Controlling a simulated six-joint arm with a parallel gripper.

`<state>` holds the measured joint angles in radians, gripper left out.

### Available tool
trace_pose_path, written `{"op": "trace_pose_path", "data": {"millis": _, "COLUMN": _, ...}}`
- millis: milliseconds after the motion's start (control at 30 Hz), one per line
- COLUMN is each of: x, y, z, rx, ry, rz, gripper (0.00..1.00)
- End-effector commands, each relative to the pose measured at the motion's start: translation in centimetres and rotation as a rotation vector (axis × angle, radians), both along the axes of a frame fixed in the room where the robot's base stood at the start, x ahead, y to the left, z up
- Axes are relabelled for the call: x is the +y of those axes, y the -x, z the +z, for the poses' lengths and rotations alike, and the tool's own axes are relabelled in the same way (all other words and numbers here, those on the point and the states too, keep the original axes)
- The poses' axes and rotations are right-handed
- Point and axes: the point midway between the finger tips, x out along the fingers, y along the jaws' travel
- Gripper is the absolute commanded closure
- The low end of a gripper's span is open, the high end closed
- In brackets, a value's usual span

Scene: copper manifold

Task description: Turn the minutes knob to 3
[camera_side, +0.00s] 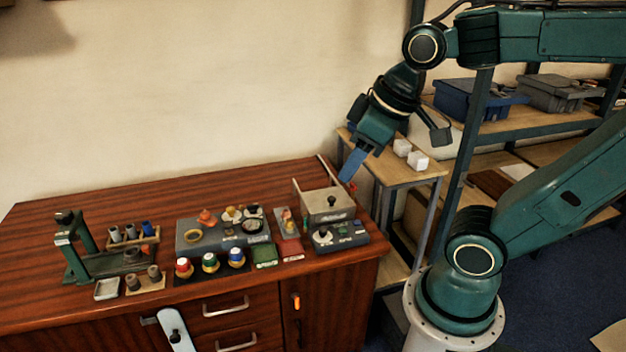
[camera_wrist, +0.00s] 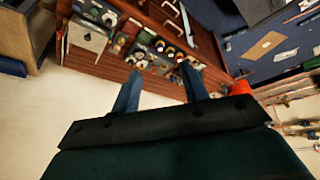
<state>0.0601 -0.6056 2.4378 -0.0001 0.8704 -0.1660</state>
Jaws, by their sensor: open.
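A dark control box (camera_side: 345,238) sits at the right end of the wooden bench, with a dark knob (camera_side: 323,236) on a pale dial on its top. I take this for the minutes knob; its numbers and pointer are too small to read. A pale lidded box with a black knob (camera_side: 331,200) stands just behind it. My gripper (camera_side: 350,172) is above and behind these boxes, near the bench's right end, empty and touching nothing. In the wrist view, its two blue fingers (camera_wrist: 160,68) are spread apart.
Red, green and blue capped pots (camera_side: 210,262) stand at the bench front, left of the control box. A grey tray block (camera_side: 200,238) is behind them. A green press stand (camera_side: 75,248) is at the left. A side table (camera_side: 400,172) holds white blocks.

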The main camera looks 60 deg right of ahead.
Motion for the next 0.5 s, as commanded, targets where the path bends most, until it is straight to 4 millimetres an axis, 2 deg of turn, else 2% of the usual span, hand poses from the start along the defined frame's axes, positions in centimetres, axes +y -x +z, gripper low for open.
{"op": "trace_pose_path", "data": {"millis": 267, "x": -2.6, "y": -4.6, "z": -1.2, "rx": 0.093, "ry": 0.083, "rz": 0.131, "gripper": 0.56}}
{"op": "trace_pose_path", "data": {"millis": 500, "x": -5.6, "y": -8.3, "z": -3.3, "rx": 0.17, "ry": 0.137, "rz": 0.255, "gripper": 0.56}}
